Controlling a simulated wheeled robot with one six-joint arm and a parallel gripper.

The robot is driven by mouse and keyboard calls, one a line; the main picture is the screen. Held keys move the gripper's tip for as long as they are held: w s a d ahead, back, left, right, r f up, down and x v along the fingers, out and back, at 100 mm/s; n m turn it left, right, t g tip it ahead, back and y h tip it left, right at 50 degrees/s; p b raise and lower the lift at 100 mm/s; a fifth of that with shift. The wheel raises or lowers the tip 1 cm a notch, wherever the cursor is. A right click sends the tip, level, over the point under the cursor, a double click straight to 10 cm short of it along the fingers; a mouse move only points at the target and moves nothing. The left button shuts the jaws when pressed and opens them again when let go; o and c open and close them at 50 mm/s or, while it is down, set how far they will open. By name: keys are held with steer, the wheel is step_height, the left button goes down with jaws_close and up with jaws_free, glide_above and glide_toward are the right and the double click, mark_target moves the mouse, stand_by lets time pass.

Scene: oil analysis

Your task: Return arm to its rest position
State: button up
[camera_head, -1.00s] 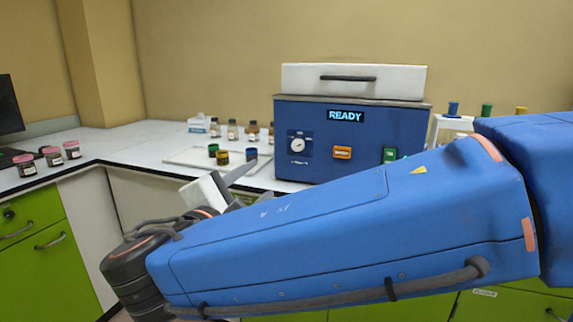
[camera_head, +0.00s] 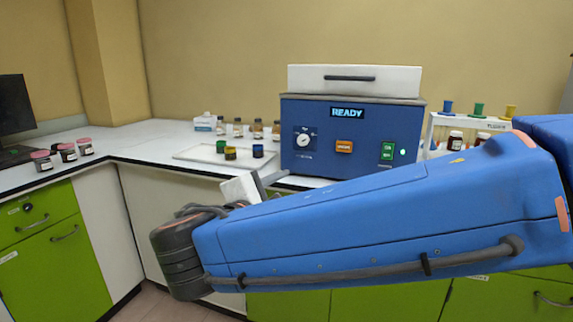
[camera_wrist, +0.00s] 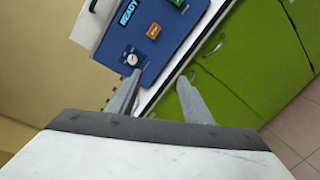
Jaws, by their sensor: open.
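My gripper (camera_wrist: 158,95) shows in the wrist view with its two grey fingers apart and nothing between them. In the head view my gripper (camera_head: 268,182) is partly hidden behind my blue arm, low in front of the counter edge. My arm stretches across the lower right of the head view. The blue machine (camera_head: 345,140) with a lit "READY" display and a white lid stands on the counter behind the arm. It also shows tilted in the wrist view (camera_wrist: 165,65), beyond the fingers.
A white tray (camera_head: 190,154) holds several small coloured-lid jars. Bottles (camera_head: 239,128) stand behind it. Pink-lid jars (camera_head: 67,153) stand at left. A rack (camera_head: 436,131) with coloured funnels is at right. Green cabinets (camera_head: 60,245) lie below, with floor free at lower left.

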steer(key=s+d+f+m+g, duration=0.1)
steer(key=d+f+m+g, duration=0.3)
steer(key=d, duration=0.7)
steer(key=s+d+f+m+g, duration=0.15)
steer(key=d+f+g, duration=0.35)
steer(key=d, duration=0.5)
steer(key=s+d+f+m+g+y, duration=0.1)
steer(key=s+d+f+m+y, duration=0.6)
steer(key=s+f+m, duration=0.6)
steer(key=shift+s+d, duration=0.25)
steer(key=shift+d, duration=0.4)
